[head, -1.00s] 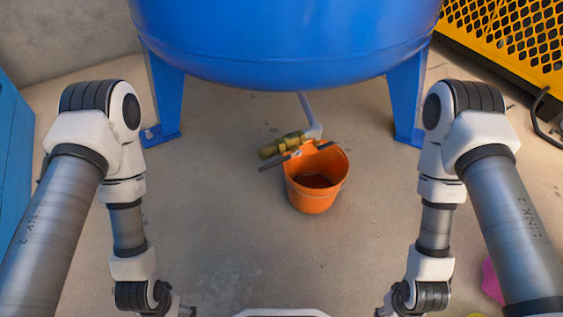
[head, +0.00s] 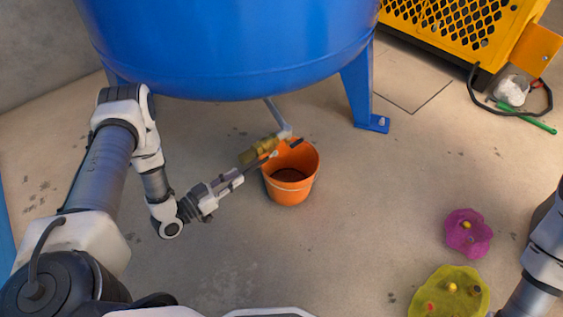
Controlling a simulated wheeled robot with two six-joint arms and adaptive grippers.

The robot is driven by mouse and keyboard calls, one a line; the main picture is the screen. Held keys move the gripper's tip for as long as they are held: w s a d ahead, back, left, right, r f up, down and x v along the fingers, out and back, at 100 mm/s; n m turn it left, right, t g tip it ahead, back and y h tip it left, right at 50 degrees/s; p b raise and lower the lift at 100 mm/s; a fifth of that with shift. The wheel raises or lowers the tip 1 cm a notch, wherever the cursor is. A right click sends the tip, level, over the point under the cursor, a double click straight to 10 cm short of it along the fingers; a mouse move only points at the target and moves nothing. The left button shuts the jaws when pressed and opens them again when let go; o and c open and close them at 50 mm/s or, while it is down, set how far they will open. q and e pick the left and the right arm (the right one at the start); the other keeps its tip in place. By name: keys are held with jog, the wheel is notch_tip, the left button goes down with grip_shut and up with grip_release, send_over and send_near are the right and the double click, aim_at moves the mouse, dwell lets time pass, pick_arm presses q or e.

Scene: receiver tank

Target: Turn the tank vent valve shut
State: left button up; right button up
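The vent valve is a brass body (head: 257,151) on a grey pipe (head: 274,111) below the blue tank (head: 230,50). Its thin grey lever (head: 262,160) slants down and left, in front of the brass body and across the bucket's left rim. My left gripper (head: 238,177) reaches in from the lower left, with its fingertips at or very near the lever's lower left end. I cannot tell whether it touches the lever or how far its fingers are apart. My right gripper is out of view; only part of my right arm shows at the right edge.
An orange bucket (head: 290,190) with dark contents stands under the valve. Blue tank legs (head: 357,88) flank the space. A yellow machine (head: 450,30), black cable (head: 490,105), and magenta (head: 468,232) and yellow-green (head: 450,293) items lie right. The middle floor is clear.

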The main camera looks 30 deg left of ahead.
aim_at(253, 166)
pick_arm(q)
jog(key=b+x, duration=0.1)
jog(key=x, duration=0.2)
jog(key=b+x, duration=0.2)
jog(key=x, duration=0.2)
jog(key=shift+f, duration=0.25)
jog(key=shift+w+d+r, duration=0.1)
jog(key=shift+w+r, duration=0.05)
jog(key=shift+w, duration=0.15)
grip_shut()
